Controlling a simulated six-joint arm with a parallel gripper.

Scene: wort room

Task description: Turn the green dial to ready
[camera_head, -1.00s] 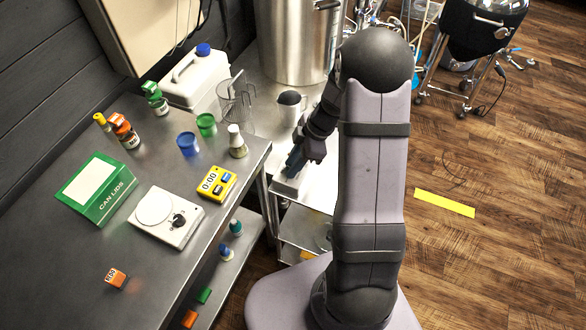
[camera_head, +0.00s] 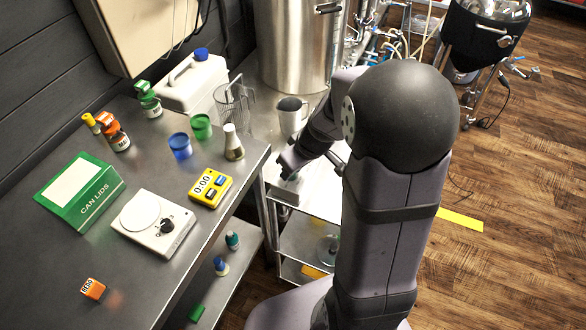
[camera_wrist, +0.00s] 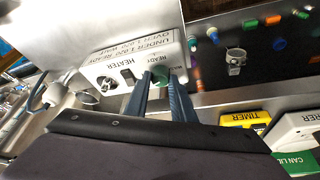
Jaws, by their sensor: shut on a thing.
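The green dial (camera_wrist: 161,82) is on the front of a white control box (camera_wrist: 112,70) in the wrist view. The box is lettered HEATER and READY, upside down there, with a switch and a round knob beside the dial. My gripper (camera_wrist: 160,76) is shut on the green dial, one blue-grey finger on each side. The fingers hide much of the dial, so I cannot tell which mark it points to. In the head view my gripper (camera_head: 290,172) is low over the white box (camera_head: 284,194), and the dial is hidden.
On the left bench are a yellow timer (camera_head: 210,187), a white scale (camera_head: 153,224) and a green CAN LIDS box (camera_head: 82,193). Floor is open on the right.

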